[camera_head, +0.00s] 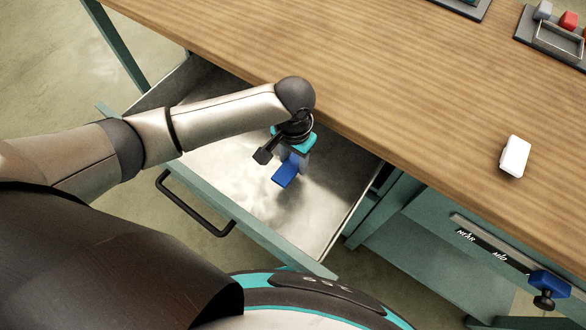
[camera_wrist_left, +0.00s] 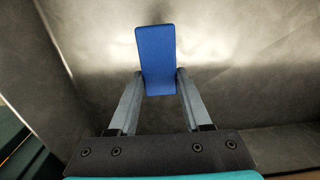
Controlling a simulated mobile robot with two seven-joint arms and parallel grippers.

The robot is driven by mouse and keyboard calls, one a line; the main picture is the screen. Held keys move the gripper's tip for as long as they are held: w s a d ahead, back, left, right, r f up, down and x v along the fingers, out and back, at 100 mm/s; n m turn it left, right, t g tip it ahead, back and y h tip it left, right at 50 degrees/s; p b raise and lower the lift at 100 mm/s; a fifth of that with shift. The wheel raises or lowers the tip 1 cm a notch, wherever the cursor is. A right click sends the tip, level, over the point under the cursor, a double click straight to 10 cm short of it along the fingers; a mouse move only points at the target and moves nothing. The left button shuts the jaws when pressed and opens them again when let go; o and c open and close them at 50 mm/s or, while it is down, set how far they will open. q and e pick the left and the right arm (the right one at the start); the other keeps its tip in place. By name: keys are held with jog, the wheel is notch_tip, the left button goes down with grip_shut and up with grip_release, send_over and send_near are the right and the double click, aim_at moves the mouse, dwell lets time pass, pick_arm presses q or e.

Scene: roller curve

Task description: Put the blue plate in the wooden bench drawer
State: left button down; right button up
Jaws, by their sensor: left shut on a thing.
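The blue plate (camera_head: 286,174) is a small flat rectangular piece. My left gripper (camera_head: 294,163) is shut on it and holds it over the open drawer (camera_head: 225,195) under the wooden bench. In the left wrist view the blue plate (camera_wrist_left: 155,55) sits between the two grey fingertips of the left gripper (camera_wrist_left: 160,86), with the metal drawer floor (camera_wrist_left: 240,80) behind it. I cannot tell whether the plate touches the drawer floor. The drawer is pulled out and looks otherwise empty. My right gripper does not show.
The wooden bench top (camera_head: 390,90) lies behind and above the drawer. A white block (camera_head: 514,156) lies on it at the right. A tray with small coloured pieces (camera_head: 555,38) is at the back right. A blue clamp-like part (camera_head: 549,284) sits on the lower right rail.

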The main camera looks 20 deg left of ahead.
aim_at(293, 165)
pick_arm(q)
notch_tip(293, 165, down, 4)
jog(key=shift+f+b, duration=0.15)
jog(key=shift+b, duration=0.7)
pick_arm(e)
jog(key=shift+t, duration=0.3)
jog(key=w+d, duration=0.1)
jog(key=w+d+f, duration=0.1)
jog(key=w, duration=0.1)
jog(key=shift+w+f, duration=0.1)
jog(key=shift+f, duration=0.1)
pick_arm(q)
jog(key=c, duration=0.7)
grip_release()
jog(key=shift+c, duration=0.2)
jog(key=o, duration=0.4)
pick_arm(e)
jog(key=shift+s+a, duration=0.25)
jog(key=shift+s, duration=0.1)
